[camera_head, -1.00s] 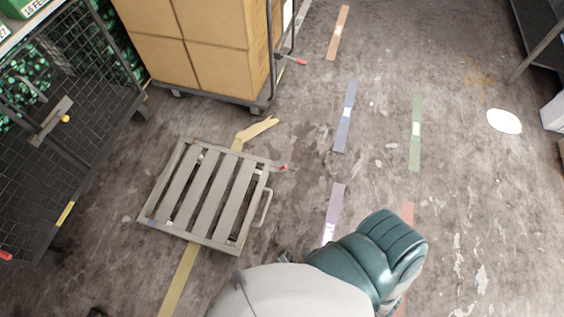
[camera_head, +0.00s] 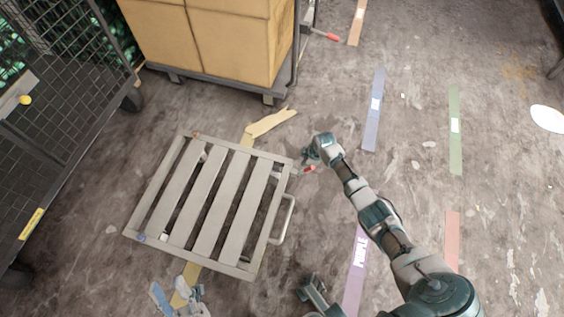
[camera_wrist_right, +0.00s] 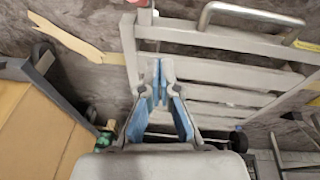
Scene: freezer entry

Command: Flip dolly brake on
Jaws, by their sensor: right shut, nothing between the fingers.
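The dolly (camera_head: 205,205) is a low grey slatted platform on the floor, with a metal loop handle on its right side in the head view. Its small red brake lever (camera_head: 309,169) sticks out at the upper right corner. In the right wrist view the red lever (camera_wrist_right: 145,17) shows at the top edge, beyond my fingertips. My right gripper (camera_head: 310,155) is shut and empty, close beside the lever; contact cannot be told. It also shows in the right wrist view (camera_wrist_right: 159,88), over the dolly's slats. My left gripper (camera_head: 176,298) is at the bottom edge near the dolly's front, fingers apart and empty.
A cart with cardboard boxes (camera_head: 215,40) stands behind the dolly, with its own red lever (camera_head: 326,35). A dark mesh cage cart (camera_head: 60,130) stands at the left. Coloured floor strips lie to the right, where the floor is mostly clear.

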